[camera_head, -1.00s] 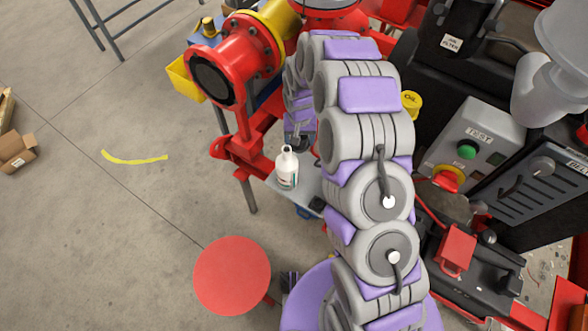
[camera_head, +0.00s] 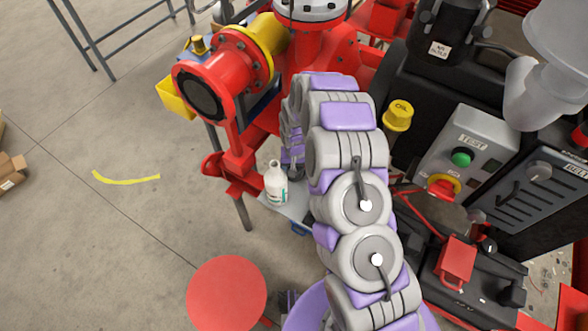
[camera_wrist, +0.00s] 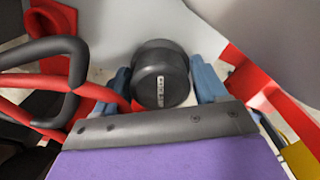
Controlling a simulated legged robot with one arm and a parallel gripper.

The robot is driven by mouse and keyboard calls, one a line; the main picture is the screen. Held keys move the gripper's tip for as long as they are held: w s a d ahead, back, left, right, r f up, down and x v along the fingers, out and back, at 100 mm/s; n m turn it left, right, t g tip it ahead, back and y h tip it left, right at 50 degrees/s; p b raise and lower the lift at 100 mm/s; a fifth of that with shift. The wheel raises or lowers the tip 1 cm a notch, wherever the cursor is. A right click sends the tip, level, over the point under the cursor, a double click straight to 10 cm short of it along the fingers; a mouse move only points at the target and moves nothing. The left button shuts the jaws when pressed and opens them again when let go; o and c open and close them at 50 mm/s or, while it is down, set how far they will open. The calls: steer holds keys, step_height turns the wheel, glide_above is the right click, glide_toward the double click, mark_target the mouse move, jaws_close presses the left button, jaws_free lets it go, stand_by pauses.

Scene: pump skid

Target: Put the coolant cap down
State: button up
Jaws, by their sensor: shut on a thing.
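The coolant cap (camera_wrist: 160,66) is a round dark grey-black piece with a small pale marking on its side, in the middle of the wrist view. My gripper (camera_wrist: 162,86) has a blue finger on each side of it and is shut on it. In the head view my grey and purple arm covers the gripper and the cap. I cannot tell from these frames whether the cap touches anything below it.
A white bottle (camera_head: 275,184) stands on a small grey shelf (camera_head: 296,204) left of my arm. A red flanged pipe (camera_head: 212,86) is behind it. A yellow oil cap (camera_head: 398,114) and a test panel (camera_head: 466,151) are to the right. A red round top (camera_head: 227,292) is in front.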

steer(key=shift+d, duration=0.35)
steer(key=o, duration=1)
steer(key=shift+d, duration=0.2)
steer(key=shift+c, duration=0.2)
steer(key=shift+o, duration=0.7)
steer(key=shift+a, duration=0.15)
steer(key=shift+o, duration=0.3)
steer(key=shift+a+f, duration=0.1)
steer(key=shift+a, duration=0.6)
steer(key=shift+d+r, duration=0.25)
steer(key=shift+d, duration=0.25)
steer(key=s+d+r+p, duration=0.1)
steer(key=s+r, duration=0.2)
steer(key=r, duration=0.8)
steer(key=s+d+r+p, duration=0.1)
steer(key=s+r+p, duration=0.15)
steer(key=r, duration=0.85)
steer(key=s+d+r, duration=0.5)
steer(key=s+r, duration=0.5)
steer(key=s, duration=0.2)
steer(key=s+d+r+g, duration=0.1)
steer(key=s+d+r, duration=0.1)
steer(key=s, duration=0.8)
steer(key=s+d+r, duration=0.2)
steer(key=s+r, duration=0.2)
steer(key=s, duration=0.7)
steer(key=shift+s+g+b, duration=0.25)
steer(key=shift+g+b, duration=0.05)
steer(key=shift+g, duration=0.1)
